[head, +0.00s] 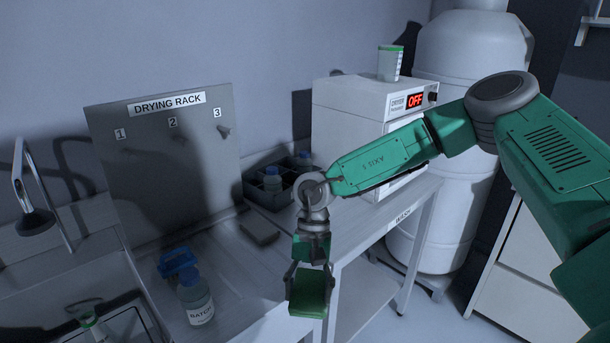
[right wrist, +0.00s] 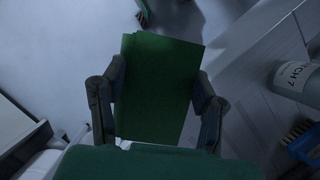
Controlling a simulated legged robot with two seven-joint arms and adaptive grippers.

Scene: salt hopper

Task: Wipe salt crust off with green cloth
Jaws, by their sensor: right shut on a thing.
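My right gripper (head: 309,275) is shut on the green cloth (head: 311,294), which looks like a folded pad, and holds it near the front edge of the counter. In the right wrist view the cloth (right wrist: 155,88) sits between the two fingers of my right gripper (right wrist: 157,100). I cannot make out any salt crust in either view. My left gripper is not in view.
A bottle (head: 196,300) with a batch label stands beside a blue-handled brush (head: 177,263) on the counter. The drying rack board (head: 190,180) stands behind. A white dryer (head: 340,115) reading OFF carries a cup (head: 390,63). A dark caddy (head: 267,196) holds bottles. A sink and tap (head: 36,220) are left.

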